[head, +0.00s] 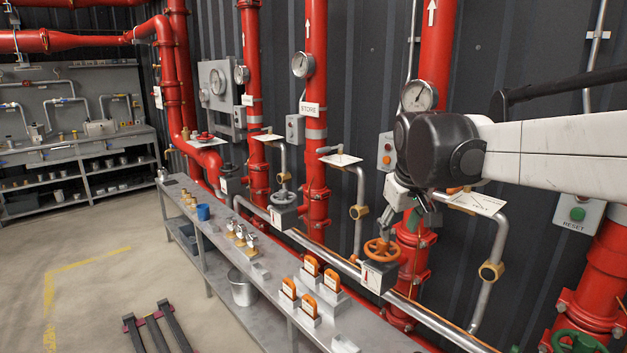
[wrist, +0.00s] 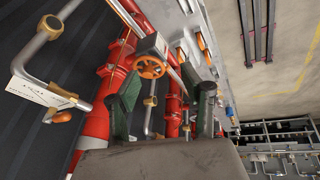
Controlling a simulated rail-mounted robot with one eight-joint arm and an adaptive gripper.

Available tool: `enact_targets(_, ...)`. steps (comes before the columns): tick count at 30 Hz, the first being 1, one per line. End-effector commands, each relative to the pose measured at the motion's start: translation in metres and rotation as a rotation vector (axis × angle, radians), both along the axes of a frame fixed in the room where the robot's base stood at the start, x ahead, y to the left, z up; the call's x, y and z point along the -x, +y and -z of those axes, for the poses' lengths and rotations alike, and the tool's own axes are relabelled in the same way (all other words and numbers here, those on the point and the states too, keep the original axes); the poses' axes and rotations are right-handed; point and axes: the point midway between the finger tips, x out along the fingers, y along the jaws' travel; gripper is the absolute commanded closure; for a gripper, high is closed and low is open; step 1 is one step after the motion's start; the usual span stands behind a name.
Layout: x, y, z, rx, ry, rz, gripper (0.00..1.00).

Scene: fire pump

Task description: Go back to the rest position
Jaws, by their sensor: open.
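My gripper (head: 412,213) is at the right of the head view, in front of the right-hand red riser and just above the orange handwheel (head: 381,249). In the wrist view my gripper (wrist: 165,100) has its two dark green fingers spread apart, with nothing between them. The orange handwheel (wrist: 150,66) shows there beyond the fingertips, apart from them. My white and black arm reaches in from the right and hides part of the riser and the wall.
A long grey bench (head: 262,293) runs below the pipes, with orange-handled pieces (head: 311,265), a blue cup (head: 203,212) and brass fittings on it. A reset box (head: 577,214) hangs at the right. Red risers with gauges stand close behind my arm. The floor at left is mostly clear.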

Motion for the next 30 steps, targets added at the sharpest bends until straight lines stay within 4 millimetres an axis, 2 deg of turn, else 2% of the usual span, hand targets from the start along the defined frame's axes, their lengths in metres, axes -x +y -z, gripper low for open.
enact_targets(1,0.018,-0.002,0.000,-0.009,-0.012,0.015,0.58)
enact_targets(11,0.116,-0.011,0.016,-0.079,-0.096,0.113,0.58)
enact_targets(21,0.207,-0.016,0.060,-0.155,-0.179,0.213,0.58)
enact_targets(24,0.228,-0.017,0.075,-0.175,-0.200,0.237,0.58)
enact_targets(30,0.251,-0.018,0.094,-0.199,-0.226,0.268,0.58)
